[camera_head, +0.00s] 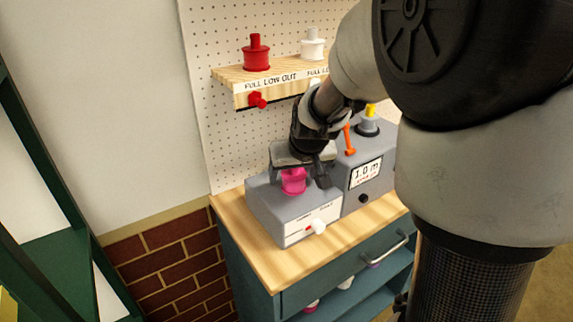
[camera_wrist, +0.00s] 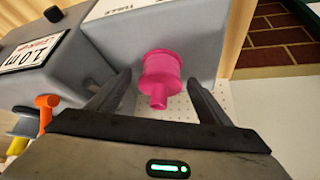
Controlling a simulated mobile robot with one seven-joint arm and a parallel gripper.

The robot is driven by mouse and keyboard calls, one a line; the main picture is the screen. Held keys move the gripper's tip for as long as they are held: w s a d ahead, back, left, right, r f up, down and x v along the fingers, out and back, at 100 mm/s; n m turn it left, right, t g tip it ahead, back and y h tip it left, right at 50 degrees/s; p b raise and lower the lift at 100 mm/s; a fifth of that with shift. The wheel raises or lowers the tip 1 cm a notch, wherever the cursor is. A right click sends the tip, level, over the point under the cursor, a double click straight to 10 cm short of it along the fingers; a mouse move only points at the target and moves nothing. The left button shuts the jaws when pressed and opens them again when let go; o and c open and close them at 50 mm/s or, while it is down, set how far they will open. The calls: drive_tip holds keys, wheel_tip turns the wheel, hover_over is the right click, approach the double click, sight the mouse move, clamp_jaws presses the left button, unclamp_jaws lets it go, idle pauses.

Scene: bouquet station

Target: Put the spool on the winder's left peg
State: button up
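The pink spool (camera_head: 293,182) stands on top of the low left part of the grey winder (camera_head: 275,208). In the wrist view the spool (camera_wrist: 162,72) shows its flange and narrow knob, with the knob toward me. The left peg is not visible; the spool covers that spot. My gripper (camera_head: 302,176) is above the winder's left part, with one finger on each side of the spool. In the wrist view both fingers are spread, with gaps to the spool, so my gripper is open.
The winder's taller right part has a "1.0 m" display (camera_head: 366,172), an orange lever (camera_head: 349,140) and a yellow-topped grey post (camera_head: 369,120). A shelf (camera_head: 270,88) behind holds a red spool (camera_head: 257,55) and a white spool (camera_head: 313,46).

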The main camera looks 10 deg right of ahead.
drive_tip(key=shift+s+r, duration=0.1)
drive_tip(key=shift+r, duration=0.35)
drive_tip(key=p+v, duration=0.2)
drive_tip(key=v, duration=0.9)
drive_tip(key=s+r+g, duration=0.1)
drive_tip(key=s, duration=1.8)
drive_tip(key=shift+s, duration=0.4)
drive_tip(key=shift+r+m, duration=0.1)
drive_tip(key=shift+m, duration=0.2)
